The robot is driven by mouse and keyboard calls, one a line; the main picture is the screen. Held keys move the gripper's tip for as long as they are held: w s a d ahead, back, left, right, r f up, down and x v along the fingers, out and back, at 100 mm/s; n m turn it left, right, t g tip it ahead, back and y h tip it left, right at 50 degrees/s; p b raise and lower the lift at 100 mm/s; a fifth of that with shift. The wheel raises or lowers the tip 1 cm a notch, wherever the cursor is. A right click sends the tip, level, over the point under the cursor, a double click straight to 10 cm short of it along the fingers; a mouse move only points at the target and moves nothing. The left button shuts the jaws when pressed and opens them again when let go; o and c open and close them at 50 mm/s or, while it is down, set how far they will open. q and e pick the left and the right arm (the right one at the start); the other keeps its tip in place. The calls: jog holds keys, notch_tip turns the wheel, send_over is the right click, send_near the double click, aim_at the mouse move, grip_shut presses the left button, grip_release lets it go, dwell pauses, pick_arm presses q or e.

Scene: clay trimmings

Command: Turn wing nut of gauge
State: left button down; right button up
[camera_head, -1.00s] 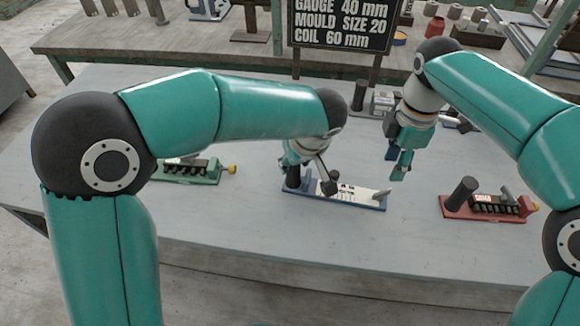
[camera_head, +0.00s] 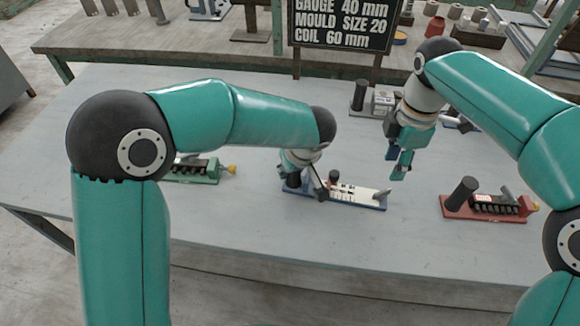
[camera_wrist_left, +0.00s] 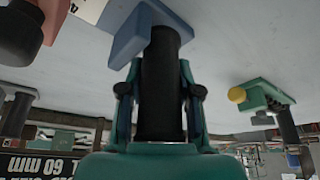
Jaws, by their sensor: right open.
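The gauge with a blue base and white scale plate (camera_head: 350,196) lies at mid-table. A dark red and black piece (camera_head: 334,178) stands on it, and a small grey piece (camera_head: 381,194) rises at its right end. Which one is the wing nut I cannot tell. My left gripper (camera_head: 294,178) is at the gauge's left end. In the left wrist view its fingers (camera_wrist_left: 160,95) lie against both sides of the black post (camera_wrist_left: 161,85) on the blue base (camera_wrist_left: 135,32). My right gripper (camera_head: 399,168) is open and empty, above the table beyond the gauge's right end.
A green device (camera_head: 195,172) with a yellow knob stands left, partly behind my left arm. A red device (camera_head: 488,207) stands right, a grey one (camera_head: 380,103) at the back near the sign (camera_head: 345,22). The table's front is clear.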

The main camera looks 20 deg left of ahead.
aim_at(388, 190)
jog(key=shift+c, duration=0.7)
jog(key=f+n, duration=0.1)
jog(key=f, duration=0.2)
jog(key=f+n, duration=0.2)
jog(key=f, duration=0.1)
jog(key=d+f+n, duration=0.1)
jog(key=f, duration=0.2)
jog(key=shift+w+f, duration=0.35)
jog(key=shift+f, duration=0.05)
grip_shut()
